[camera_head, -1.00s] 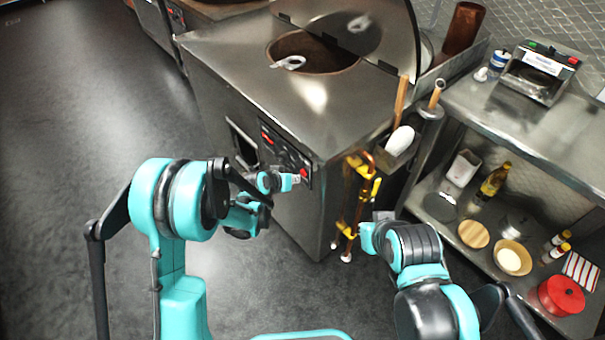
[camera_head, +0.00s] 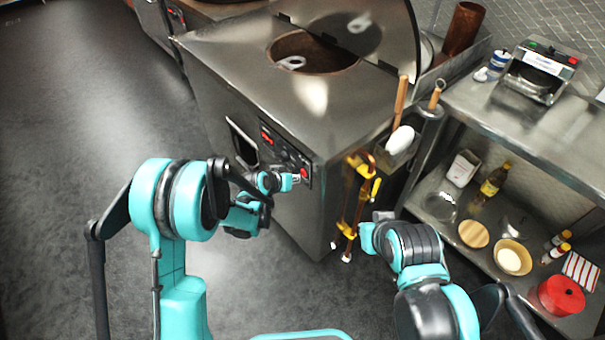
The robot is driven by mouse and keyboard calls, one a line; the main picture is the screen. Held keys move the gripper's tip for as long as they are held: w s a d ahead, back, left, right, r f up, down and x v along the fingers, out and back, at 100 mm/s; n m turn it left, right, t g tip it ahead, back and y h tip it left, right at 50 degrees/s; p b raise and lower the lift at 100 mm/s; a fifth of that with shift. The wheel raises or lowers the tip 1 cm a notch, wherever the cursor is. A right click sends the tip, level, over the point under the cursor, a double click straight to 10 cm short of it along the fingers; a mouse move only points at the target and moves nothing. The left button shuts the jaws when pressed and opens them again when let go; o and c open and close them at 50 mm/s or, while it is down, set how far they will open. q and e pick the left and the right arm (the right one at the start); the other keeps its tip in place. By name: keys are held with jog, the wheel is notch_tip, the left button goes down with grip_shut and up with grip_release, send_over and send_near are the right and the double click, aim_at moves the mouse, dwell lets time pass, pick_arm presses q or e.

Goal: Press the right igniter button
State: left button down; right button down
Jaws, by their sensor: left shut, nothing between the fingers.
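The tandoor's front control panel (camera_head: 279,146) is dark, with a red display at its upper left and several knobs or buttons. A small red button (camera_head: 304,173) shows at the panel's lower right end. My left gripper (camera_head: 296,178) is shut and empty, its tip right at this red button. I cannot tell whether the tip touches it. The gripper and wrist hide part of the panel's lower edge. My right arm (camera_head: 415,245) is at the lower right, and its fingers are not clearly seen.
Yellow-and-copper gas pipes (camera_head: 354,200) run down the tandoor's right side, between my arms. A steel shelf (camera_head: 520,125) at right holds bowls, bottles and a red pot (camera_head: 561,296). The floor at left is clear.

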pick_arm(q)
jog(key=shift+w+d, duration=0.1)
jog(key=shift+d, duration=0.05)
dwell(0.3)
jog(key=shift+w+d, duration=0.2)
jog(key=shift+w+d, duration=0.25)
jog(key=shift+d, duration=0.1)
dwell(0.7)
jog(key=shift+a, duration=0.1)
jog(key=shift+s+a, duration=0.5)
jog(key=shift+a, duration=0.1)
dwell(0.3)
jog(key=s+a, duration=0.1)
jog(key=a, duration=0.1)
jog(key=s+a, duration=0.2)
dwell(0.4)
dwell(0.6)
